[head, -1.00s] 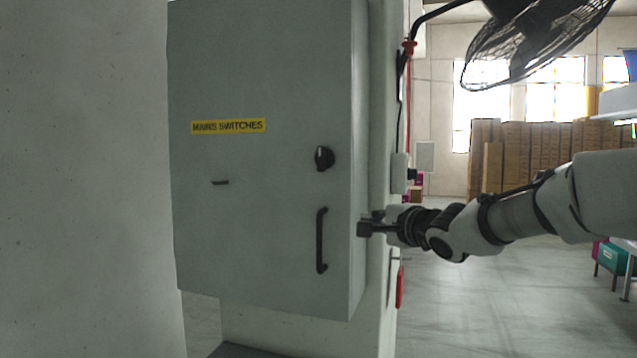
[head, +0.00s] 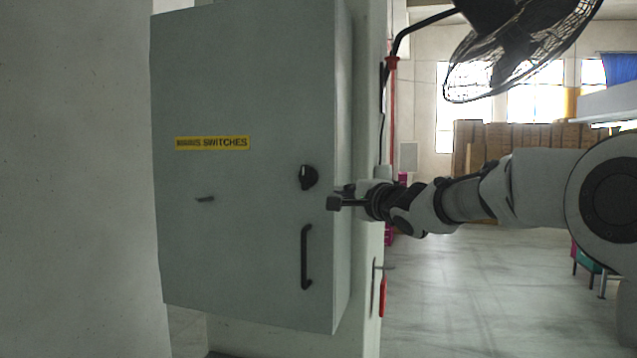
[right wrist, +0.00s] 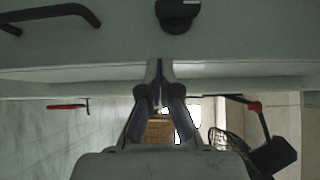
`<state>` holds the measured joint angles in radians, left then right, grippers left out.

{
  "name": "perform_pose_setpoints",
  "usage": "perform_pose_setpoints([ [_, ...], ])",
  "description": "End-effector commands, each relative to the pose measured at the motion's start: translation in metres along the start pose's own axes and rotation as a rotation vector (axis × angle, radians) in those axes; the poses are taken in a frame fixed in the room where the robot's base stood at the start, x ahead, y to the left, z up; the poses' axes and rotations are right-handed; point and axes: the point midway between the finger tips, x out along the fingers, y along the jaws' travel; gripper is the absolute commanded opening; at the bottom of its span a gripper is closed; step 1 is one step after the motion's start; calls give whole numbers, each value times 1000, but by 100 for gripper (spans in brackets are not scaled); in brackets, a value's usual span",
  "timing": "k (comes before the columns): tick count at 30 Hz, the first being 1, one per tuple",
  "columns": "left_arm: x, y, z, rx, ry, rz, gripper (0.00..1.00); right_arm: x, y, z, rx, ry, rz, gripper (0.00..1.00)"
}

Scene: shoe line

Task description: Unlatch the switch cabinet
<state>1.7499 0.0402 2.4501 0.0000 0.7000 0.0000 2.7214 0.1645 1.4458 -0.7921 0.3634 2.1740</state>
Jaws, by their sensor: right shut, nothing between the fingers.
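The grey switch cabinet (head: 240,95) hangs on the wall, its door closed, with a yellow "MAINS SWITCHES" label (head: 212,143). A black latch knob (head: 308,177) is near the door's right edge, above a black bar handle (head: 306,257). My right gripper (head: 333,203) is shut and empty, to the right of the knob and slightly lower, by the cabinet's right side. In the right wrist view the gripper (right wrist: 157,90) points toward the cabinet edge; the knob (right wrist: 177,14) is at the top and the handle (right wrist: 55,14) at top left. The left gripper is not in view.
A black caged fan (head: 520,50) hangs at upper right. A red pipe (head: 391,120) runs along the wall edge behind the cabinet. A wall corner (head: 75,180) fills the left. Stacked boxes (head: 520,140) stand far back; the floor (head: 450,290) at right is open.

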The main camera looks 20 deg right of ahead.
Motion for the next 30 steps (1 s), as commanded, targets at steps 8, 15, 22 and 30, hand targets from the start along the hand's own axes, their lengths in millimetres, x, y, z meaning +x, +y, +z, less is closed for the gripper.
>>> perform_pose_setpoints([
  [8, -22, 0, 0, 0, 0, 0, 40, 50, -1, 17, -2, -2, 1, 0],
  [15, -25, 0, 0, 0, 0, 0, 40, 61, 0, 28, 0, 0, 1, 0],
  [22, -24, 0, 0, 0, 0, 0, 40, 61, 1, 28, 0, 0, 1, 0],
  [30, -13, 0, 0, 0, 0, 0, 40, 61, 6, 29, 39, 0, -37, 0],
])
